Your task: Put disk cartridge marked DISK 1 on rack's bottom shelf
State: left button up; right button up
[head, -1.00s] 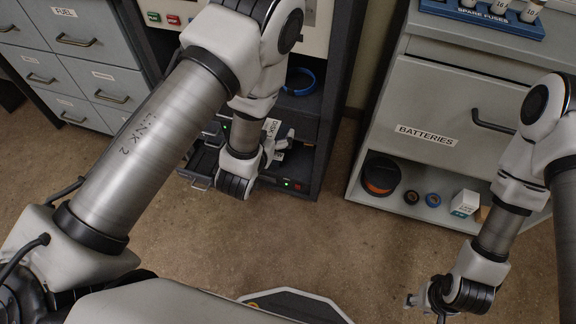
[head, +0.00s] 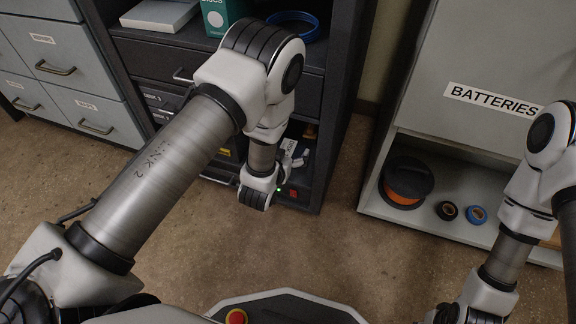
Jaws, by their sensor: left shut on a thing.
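The rack (head: 335,150) is the dark cabinet in the middle of the head view. My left gripper (head: 299,158) is in front of or inside its lowest opening, partly hidden behind my own wrist. It is shut on the disk cartridge (head: 288,147), of which only a small pale label part shows; its marking is not readable now. Whether the cartridge touches the bottom shelf cannot be told. My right gripper (head: 432,317) is cut off at the lower edge, and its jaws cannot be made out.
Drawers with DISK labels (head: 160,98) are left of my forearm. A blue ring (head: 293,25) and green box (head: 222,17) sit higher in the rack. A grey cabinet marked BATTERIES (head: 490,100) stands right, with an orange-black reel (head: 405,183) low inside. The floor between is clear.

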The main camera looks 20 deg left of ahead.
pick_arm(q)
notch_tip(320, 180, down, 7)
jog(key=b, duration=0.3)
jog(key=shift+f, duration=0.1)
jog(key=shift+r, duration=0.2)
jog(key=shift+f, duration=0.15)
jog(key=o, duration=0.9)
